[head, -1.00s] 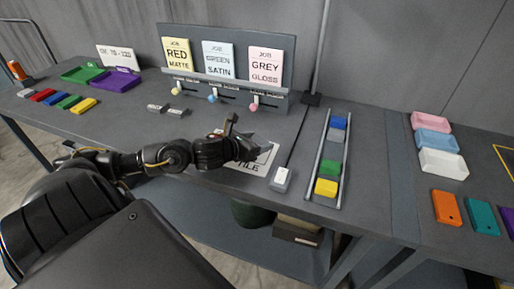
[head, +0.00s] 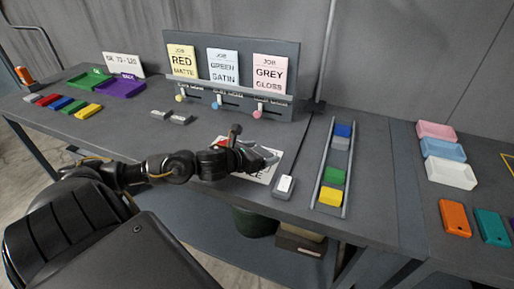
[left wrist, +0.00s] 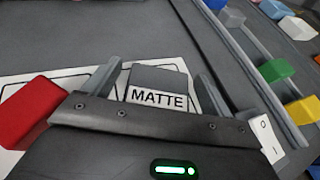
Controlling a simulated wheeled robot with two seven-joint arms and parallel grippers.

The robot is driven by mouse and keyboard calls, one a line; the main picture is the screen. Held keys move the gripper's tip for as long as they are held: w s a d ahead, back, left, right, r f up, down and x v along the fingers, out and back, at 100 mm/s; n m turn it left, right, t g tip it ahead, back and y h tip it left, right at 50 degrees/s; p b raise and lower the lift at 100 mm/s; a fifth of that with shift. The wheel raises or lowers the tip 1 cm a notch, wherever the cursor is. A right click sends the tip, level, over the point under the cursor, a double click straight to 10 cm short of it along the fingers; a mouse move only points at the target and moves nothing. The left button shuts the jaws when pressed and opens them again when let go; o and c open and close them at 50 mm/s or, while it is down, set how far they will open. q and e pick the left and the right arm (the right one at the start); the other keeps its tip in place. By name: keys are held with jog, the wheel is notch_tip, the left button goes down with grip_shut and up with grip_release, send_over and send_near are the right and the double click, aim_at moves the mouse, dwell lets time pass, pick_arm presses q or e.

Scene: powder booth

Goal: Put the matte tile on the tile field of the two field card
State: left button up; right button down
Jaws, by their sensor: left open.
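The matte tile (left wrist: 158,84), a grey block with a white front marked MATTE, sits between the two spread fingers of my left gripper (left wrist: 155,72) in the left wrist view. In the head view my left gripper (head: 262,155) is low over the two field card (head: 262,177) and hides most of it. The white card with black outlines (left wrist: 70,76) also shows behind the fingers in the left wrist view. A red tile (left wrist: 28,112) lies at the left there. I cannot tell whether the fingers touch the matte tile. My right gripper is not in view.
A small box with a white rocker (head: 285,184) stands just right of the card. Beyond it is a rail (head: 318,190) with blue, grey, green and yellow blocks. A job board (head: 230,75) stands behind.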

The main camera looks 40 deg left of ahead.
pick_arm(q)
jog(key=shift+r+p, duration=0.3)
jog(key=v, duration=0.2)
jog(key=b+v, duration=0.1)
jog(key=v, duration=0.3)
jog(key=shift+s+f+b, duration=0.15)
jog(key=shift+s+b, duration=0.2)
jog(key=shift+b, duration=0.05)
jog(key=p+v, duration=0.4)
jog(key=shift+r, duration=0.4)
jog(key=shift+s+p, duration=0.3)
jog(key=shift+p, duration=0.2)
jog(key=shift+s+a, duration=0.1)
jog(key=shift+s, duration=0.2)
